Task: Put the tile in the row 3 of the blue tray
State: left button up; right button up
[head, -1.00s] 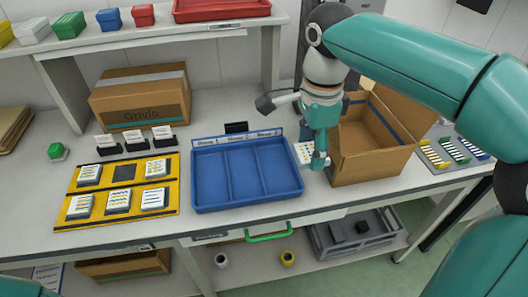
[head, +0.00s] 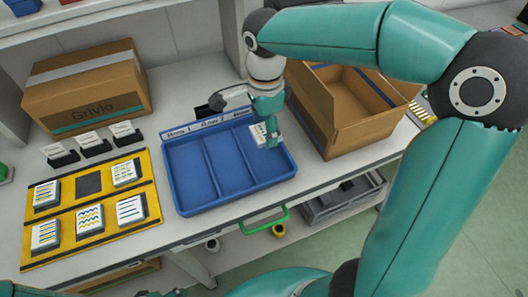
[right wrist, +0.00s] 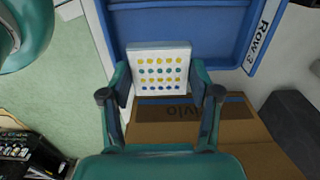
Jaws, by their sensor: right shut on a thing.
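The blue tray (head: 187,172) lies on the bench with three long compartments side by side and row labels along its back edge. My right gripper (head: 268,138) is shut on a white tile (head: 259,132) with coloured dots. In the head view the tile appears over the right compartment, toward its back right; its height above the tray floor is unclear. In the right wrist view the tile (right wrist: 158,72) sits between both fingers (right wrist: 160,88), dotted face visible, with the blue tray (right wrist: 185,22) behind it and its "Row 3" label at right.
An open cardboard box (head: 345,122) stands close right of the tray. A yellow board (head: 88,208) with several tiles and one dark empty square lies left. Small card holders (head: 93,145) and a closed box (head: 88,88) stand behind it.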

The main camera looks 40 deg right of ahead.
aim_at(265, 160)
notch_tip(265, 160, down, 9)
jog(key=shift+s+f, duration=0.1)
jog(key=shift+f, duration=0.1)
dwell(0.3)
jog(key=shift+f+b, duration=0.2)
jog(key=shift+b, duration=0.2)
jog(key=o, duration=1.2)
jog(key=shift+r, duration=0.1)
jog(key=shift+r, duration=0.2)
notch_tip(265, 160, up, 12)
jog(key=shift+f+p, duration=0.1)
jog(key=shift+p, duration=0.5)
jog(key=shift+s, duration=0.1)
